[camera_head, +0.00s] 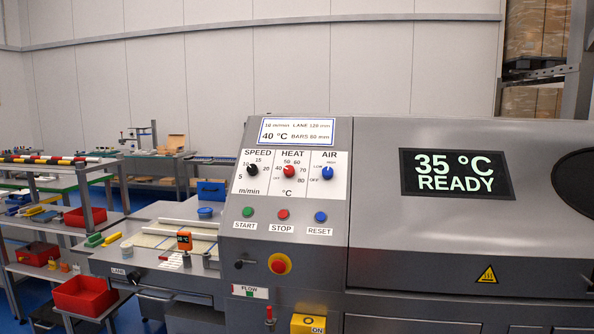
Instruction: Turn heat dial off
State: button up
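The heat dial (289,171) is a red knob in the middle of the white dial plate on the grey machine's control panel. Its scale runs from OFF at lower left through 40, 50, 60 and 70 to 80. The knob's exact pointer direction is too small to tell. The black speed dial (252,170) is to its left and the blue air dial (327,173) to its right. The display (453,173) reads "35 °C READY". My gripper is not in view.
Below the dials are green START (247,212), red STOP (283,214) and blue RESET (320,217) buttons. A red-on-yellow mushroom button (280,264) sits lower. A label (296,131) above reads 40 °C. Red tubs (85,296) stand on carriers at left.

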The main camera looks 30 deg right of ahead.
aim_at(288, 170)
jog(key=z, duration=0.2)
jog(key=i, duration=1.65)
jog(key=z, duration=0.15)
